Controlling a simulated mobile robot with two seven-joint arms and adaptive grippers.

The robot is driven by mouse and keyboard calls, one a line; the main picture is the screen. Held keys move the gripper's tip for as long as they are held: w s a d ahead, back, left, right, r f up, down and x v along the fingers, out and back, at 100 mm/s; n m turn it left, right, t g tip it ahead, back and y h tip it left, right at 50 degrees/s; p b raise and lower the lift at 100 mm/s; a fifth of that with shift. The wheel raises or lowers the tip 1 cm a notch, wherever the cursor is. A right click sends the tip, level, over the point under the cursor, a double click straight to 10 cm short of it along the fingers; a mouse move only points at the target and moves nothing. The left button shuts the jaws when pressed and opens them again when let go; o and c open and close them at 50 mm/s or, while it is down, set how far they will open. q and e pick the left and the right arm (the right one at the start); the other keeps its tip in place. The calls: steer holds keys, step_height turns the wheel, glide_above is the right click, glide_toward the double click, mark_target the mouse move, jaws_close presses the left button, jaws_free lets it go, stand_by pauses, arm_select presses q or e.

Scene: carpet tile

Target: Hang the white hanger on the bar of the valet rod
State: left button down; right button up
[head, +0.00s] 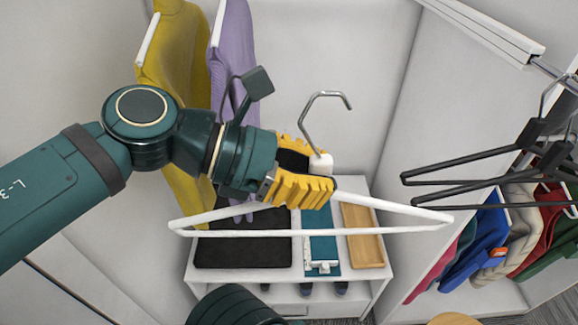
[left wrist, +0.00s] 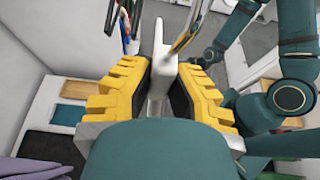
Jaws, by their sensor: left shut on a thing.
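My left gripper (head: 305,170) is shut on the neck of the white hanger (head: 390,205). The hanger's metal hook (head: 327,97) points up above the yellow fingers, and its white arms spread left and right below them. In the left wrist view the white neck (left wrist: 161,75) sits between the fingers (left wrist: 160,95), with part of the hook beyond. At the upper right a white rail (head: 490,28) carries a metal bar (head: 553,73), which looks like the valet rod and is cut off by the picture edge. The hanger is apart from it, to its left. My right gripper is not in view.
Several black hangers (head: 470,160) hang at the right, above coloured clothes (head: 480,240). A yellow garment (head: 182,60) and a purple one (head: 235,50) hang behind my left arm. A low white cabinet (head: 355,190) below bears a black mat (head: 240,252) and a wooden tray (head: 361,235).

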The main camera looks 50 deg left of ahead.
arm_select(q)
steer(key=w+d, duration=0.3)
steer(key=w, duration=0.1)
steer(key=w+d, duration=0.2)
steer(key=w, duration=0.2)
steer(key=w+d, duration=0.3)
steer(key=shift+w+d+p, duration=0.35)
steer(key=shift+w, duration=0.05)
steer(key=shift+w+d+r+p, duration=0.2)
steer(key=shift+w+d+p, duration=0.7)
steer(key=shift+w, duration=0.2)
steer(key=shift+w+d+p, duration=0.15)
steer(key=shift+w+p, duration=0.15)
steer(key=shift+w+d+f+p, duration=0.1)
steer(key=shift+w+d+p, duration=0.7)
steer(key=shift+w, duration=0.35)
steer(key=w+d+f+b, duration=0.2)
steer(key=w+d+b, duration=0.5)
steer(key=w+d, duration=0.3)
steer(key=shift+w+f, duration=0.15)
steer(key=shift+w, duration=1.7)
